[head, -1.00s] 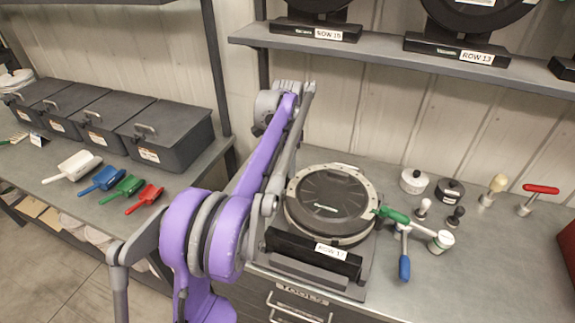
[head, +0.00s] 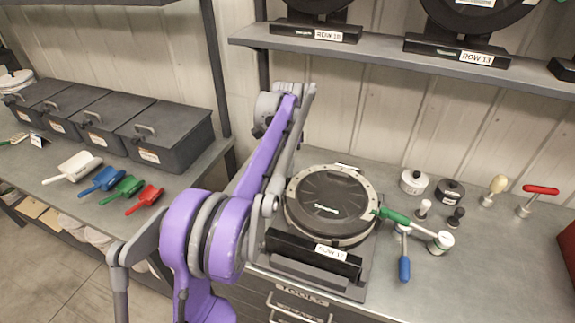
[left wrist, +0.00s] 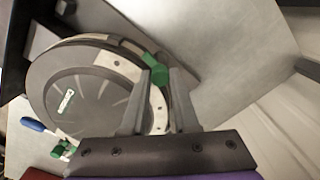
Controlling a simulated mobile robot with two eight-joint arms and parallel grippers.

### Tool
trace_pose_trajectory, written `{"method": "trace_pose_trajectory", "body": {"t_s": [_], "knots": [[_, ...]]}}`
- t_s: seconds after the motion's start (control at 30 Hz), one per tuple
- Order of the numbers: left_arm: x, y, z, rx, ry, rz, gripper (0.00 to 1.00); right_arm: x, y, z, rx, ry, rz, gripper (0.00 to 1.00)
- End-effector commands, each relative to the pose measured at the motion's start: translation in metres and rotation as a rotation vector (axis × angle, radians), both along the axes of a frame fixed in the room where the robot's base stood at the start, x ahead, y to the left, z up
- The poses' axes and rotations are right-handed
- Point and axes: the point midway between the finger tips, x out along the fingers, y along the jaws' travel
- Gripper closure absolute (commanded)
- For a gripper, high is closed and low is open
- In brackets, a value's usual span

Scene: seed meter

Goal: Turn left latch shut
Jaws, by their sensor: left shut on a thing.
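The seed meter (head: 325,208), a round black housing with a pale rim, sits in a stand labelled ROW on the bench. It also shows in the left wrist view (left wrist: 85,92). In that view the left latch (left wrist: 156,70), a green lever, is at the rim between the fingertips of my left gripper (left wrist: 158,84), which is shut on it. In the head view my purple arm hides this latch and gripper. The right latch (head: 392,215) is green and sticks out from the meter's right side. My right gripper is not in view.
Stoppers and a red-handled tool (head: 541,189) are farther right. Lidded bins and coloured scoops are on the left bench. A shelf (head: 380,58) hangs above.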

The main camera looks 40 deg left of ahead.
Motion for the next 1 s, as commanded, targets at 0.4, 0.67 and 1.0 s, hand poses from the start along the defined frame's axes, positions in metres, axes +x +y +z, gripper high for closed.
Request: {"method": "trace_pose_trajectory", "body": {"t_s": [0.4,0.67,1.0], "knots": [[0.000,0.000,0.001,0.000,0.000,0.251,1.00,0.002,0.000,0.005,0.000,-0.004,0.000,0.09],[0.000,0.000,0.001,0.000,0.001,0.498,1.00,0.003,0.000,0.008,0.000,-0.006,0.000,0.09],[0.000,0.000,0.000,0.000,0.001,0.820,1.00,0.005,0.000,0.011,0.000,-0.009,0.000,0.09]]}}
